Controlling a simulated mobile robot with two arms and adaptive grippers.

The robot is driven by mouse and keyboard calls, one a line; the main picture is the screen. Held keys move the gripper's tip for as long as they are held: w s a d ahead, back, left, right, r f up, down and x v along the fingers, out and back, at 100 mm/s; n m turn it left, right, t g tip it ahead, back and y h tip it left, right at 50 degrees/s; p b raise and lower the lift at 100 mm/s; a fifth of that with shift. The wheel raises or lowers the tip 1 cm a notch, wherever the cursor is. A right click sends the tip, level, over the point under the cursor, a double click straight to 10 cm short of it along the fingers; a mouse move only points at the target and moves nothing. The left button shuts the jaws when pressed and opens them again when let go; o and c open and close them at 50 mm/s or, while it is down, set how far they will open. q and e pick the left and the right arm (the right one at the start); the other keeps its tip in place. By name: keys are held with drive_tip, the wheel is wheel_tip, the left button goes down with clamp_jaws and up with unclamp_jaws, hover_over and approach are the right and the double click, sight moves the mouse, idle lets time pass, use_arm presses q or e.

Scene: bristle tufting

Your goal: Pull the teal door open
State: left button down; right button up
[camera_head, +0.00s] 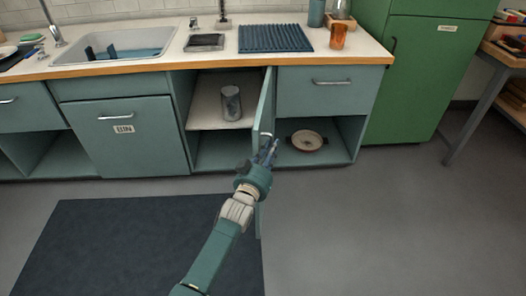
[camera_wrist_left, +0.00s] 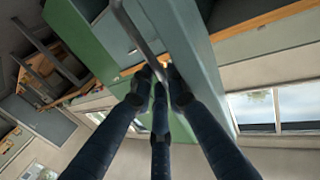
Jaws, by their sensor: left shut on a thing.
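The teal door (camera_head: 264,104) stands swung out from the cabinet front, seen nearly edge-on in the head view. Its broad face shows in the left wrist view (camera_wrist_left: 196,55). A grey bar handle (camera_wrist_left: 139,28) runs along the door. My left gripper (camera_head: 271,150) is at the door's handle side, and its dark fingers (camera_wrist_left: 160,82) are shut around the handle's near end. The exact finger contact is partly hidden in the head view. My right gripper is in neither view.
A metal can (camera_head: 231,103) stands on the shelf in the opened cabinet. A round dish (camera_head: 307,141) sits in the open lower compartment to the right. A green fridge (camera_head: 425,75) stands right of the counter. A dark mat (camera_head: 130,245) lies on the floor; floor to the right is clear.

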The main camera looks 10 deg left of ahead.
use_arm(q)
drive_tip(key=shift+w+d+r, duration=0.1)
drive_tip(key=shift+d+r, duration=0.45)
drive_tip(key=shift+d, duration=0.15)
drive_tip(key=c, duration=1.9)
unclamp_jaws()
drive_tip(key=shift+c, duration=0.2)
drive_tip(key=shift+a, duration=0.1)
drive_tip(key=f+v, duration=0.1)
drive_tip(key=v, duration=1.1)
drive_tip(key=shift+s+a, duration=0.3)
drive_tip(key=shift+f, duration=0.1)
